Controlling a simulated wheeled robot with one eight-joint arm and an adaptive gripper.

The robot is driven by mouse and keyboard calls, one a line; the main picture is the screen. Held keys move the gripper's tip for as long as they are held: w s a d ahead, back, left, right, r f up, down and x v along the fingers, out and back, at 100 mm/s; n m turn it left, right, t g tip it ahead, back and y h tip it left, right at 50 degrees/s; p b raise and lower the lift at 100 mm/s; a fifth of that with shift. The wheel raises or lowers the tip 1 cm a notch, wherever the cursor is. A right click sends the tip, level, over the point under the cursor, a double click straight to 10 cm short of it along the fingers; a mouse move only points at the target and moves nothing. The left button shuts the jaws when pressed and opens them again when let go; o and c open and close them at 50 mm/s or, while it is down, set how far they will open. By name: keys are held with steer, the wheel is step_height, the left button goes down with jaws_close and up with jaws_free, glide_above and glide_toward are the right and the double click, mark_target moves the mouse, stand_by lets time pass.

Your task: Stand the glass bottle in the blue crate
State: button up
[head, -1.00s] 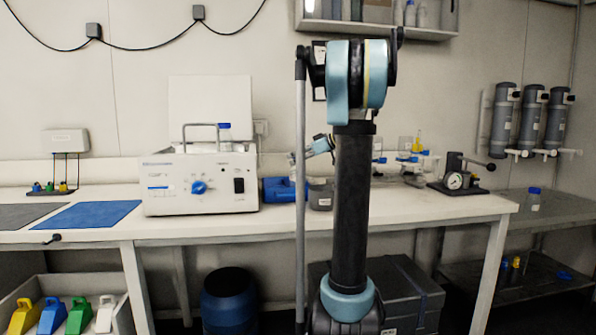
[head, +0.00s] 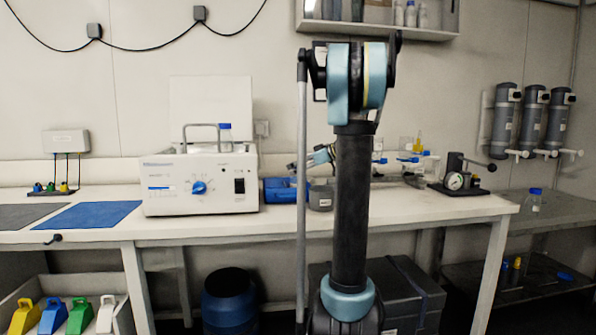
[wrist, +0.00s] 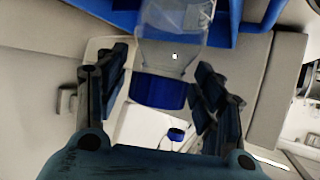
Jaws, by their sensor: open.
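The blue crate (head: 273,191) sits on the bench just right of the white machine; its blue wall (wrist: 125,19) crosses the top of the wrist view. A clear glass bottle (wrist: 178,42) with a blue cap (wrist: 160,92) is between my open fingers (wrist: 162,76) in the wrist view, its body overlapping the crate wall. Both fingers look apart from it. I cannot tell whether its base rests inside the crate. In the head view my gripper (head: 318,157) is over the crate's right side, partly hidden by my arm and a pole.
The white machine (head: 200,183) carries another blue-capped bottle (head: 225,137) on top. A grey jar (head: 321,194) stands right of the crate. A gauge device (head: 458,180) is further right. Another blue-capped bottle (head: 533,201) stands on the right shelf. The blue mat (head: 88,214) is clear.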

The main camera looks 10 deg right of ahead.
steer(key=v, duration=1.2)
